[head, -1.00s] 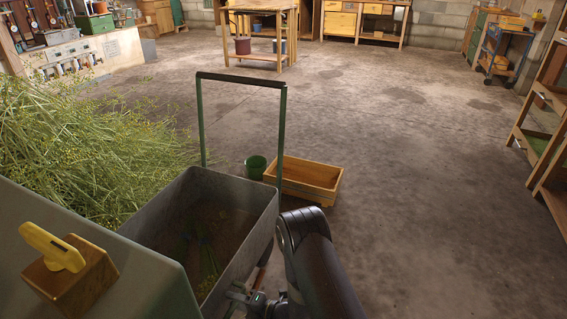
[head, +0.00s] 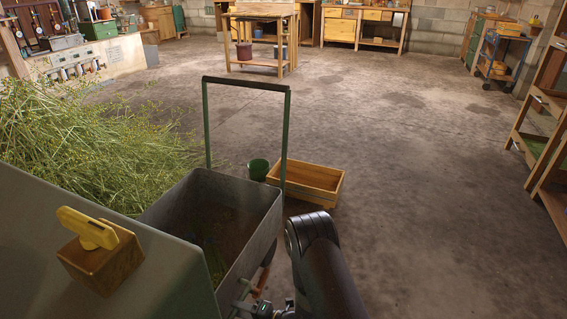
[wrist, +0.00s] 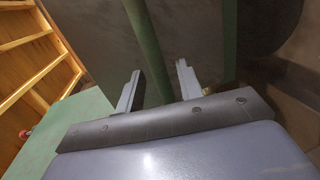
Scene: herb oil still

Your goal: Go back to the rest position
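My gripper (wrist: 160,85) shows in the wrist view with its two grey fingers apart. A green bar (wrist: 150,50) runs behind and between them; I see no firm grip on it. In the head view my gripper is at the bottom edge, partly cut off, beside the near right corner of a grey metal cart (head: 262,225). The cart has an upright green handle frame (head: 207,125) with a dark top grip. I cannot tell whether the gripper touches the cart.
A green bucket (head: 258,168) and wooden crate (head: 312,182) stand past the cart. Shelving (head: 555,130) lines the right; the floor between is clear.

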